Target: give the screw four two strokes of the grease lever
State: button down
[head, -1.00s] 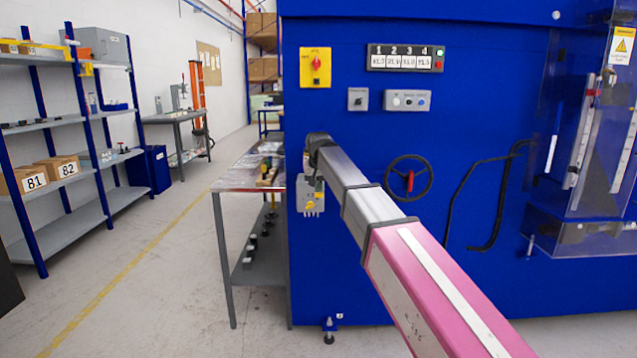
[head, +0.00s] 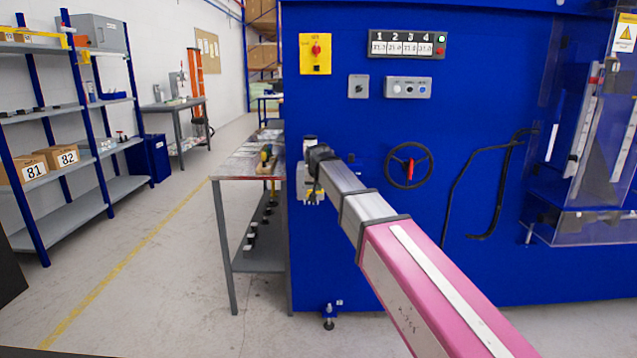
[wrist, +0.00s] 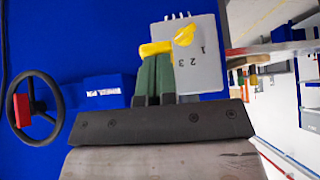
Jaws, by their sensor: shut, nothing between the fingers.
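The grey grease box (wrist: 205,62) with numbers 1, 2 and 3 on its face and a yellow selector knob (wrist: 184,36) fills the upper middle of the wrist view. A yellow lever bar (wrist: 156,48) lies across, right at the tips of my gripper (wrist: 155,60). The green fingers are together with nothing between them. They appear to touch or nearly touch the bar; exact contact is unclear. In the head view the box (head: 312,194) hangs on the blue machine's left side, partly covered by my arm, and my fingertips are hidden. The knob's exact setting is unclear.
A handwheel with a red grip (head: 408,166) is on the blue panel right of my arm. A numbered display (head: 405,45) and a switch box (head: 407,87) are above. A bench (head: 236,172) stands close left of the grease box. Floor further left is clear.

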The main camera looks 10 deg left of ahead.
jog(key=shift+r, duration=0.85)
jog(key=w+r+v, duration=0.1)
jog(key=w+v, duration=0.1)
jog(key=v, duration=1.1)
jog(key=shift+a+r, duration=0.25)
jog(key=shift+r, duration=0.35)
jog(key=shift+w, duration=0.15)
dwell(1.8)
jog(key=w+m+t+y, duration=0.1)
jog(key=w+m, duration=0.5)
jog(key=m, duration=0.1)
jog(key=shift+w+a+m, duration=0.35)
jog(key=shift+a+m, duration=0.05)
jog(key=shift+a, duration=0.05)
